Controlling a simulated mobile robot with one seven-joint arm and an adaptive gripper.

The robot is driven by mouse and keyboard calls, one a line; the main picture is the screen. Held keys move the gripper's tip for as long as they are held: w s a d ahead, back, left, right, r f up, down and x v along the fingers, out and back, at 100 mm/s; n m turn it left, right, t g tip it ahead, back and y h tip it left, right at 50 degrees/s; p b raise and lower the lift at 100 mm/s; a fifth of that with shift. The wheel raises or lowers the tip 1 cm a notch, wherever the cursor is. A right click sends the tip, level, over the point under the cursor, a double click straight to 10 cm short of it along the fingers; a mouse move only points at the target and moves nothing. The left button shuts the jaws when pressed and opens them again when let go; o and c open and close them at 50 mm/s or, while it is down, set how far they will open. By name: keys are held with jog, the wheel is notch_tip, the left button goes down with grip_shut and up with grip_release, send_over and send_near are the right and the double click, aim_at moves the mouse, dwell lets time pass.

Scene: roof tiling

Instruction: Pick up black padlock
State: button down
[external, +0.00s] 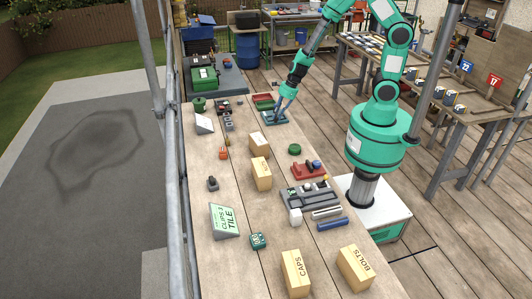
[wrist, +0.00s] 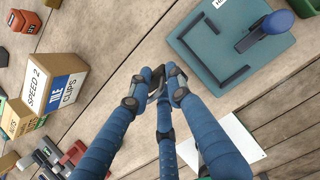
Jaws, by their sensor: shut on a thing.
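My gripper (external: 281,105) is over the far part of the long wooden bench, by a teal tray (external: 268,119). In the wrist view its blue fingers (wrist: 158,84) are closed together around a small dark thing (wrist: 154,83), which looks like the black padlock. The fingertips hide most of it, so its shape is not clear. The teal tray also shows in the wrist view (wrist: 193,40), up and right of the fingertips and apart from them.
A "SPEED 2 TILE CLIPS" box (wrist: 50,88) stands left of the fingers. A dark grey thing with a loop (external: 212,184) sits on the bench's left side. Red (external: 308,170) and grey trays and cartons stand nearer. Bare planks lie below the fingers.

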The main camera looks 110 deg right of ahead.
jog(key=shift+s+a+r, duration=0.1)
jog(key=shift+s+a, duration=0.2)
jog(key=shift+s, duration=0.4)
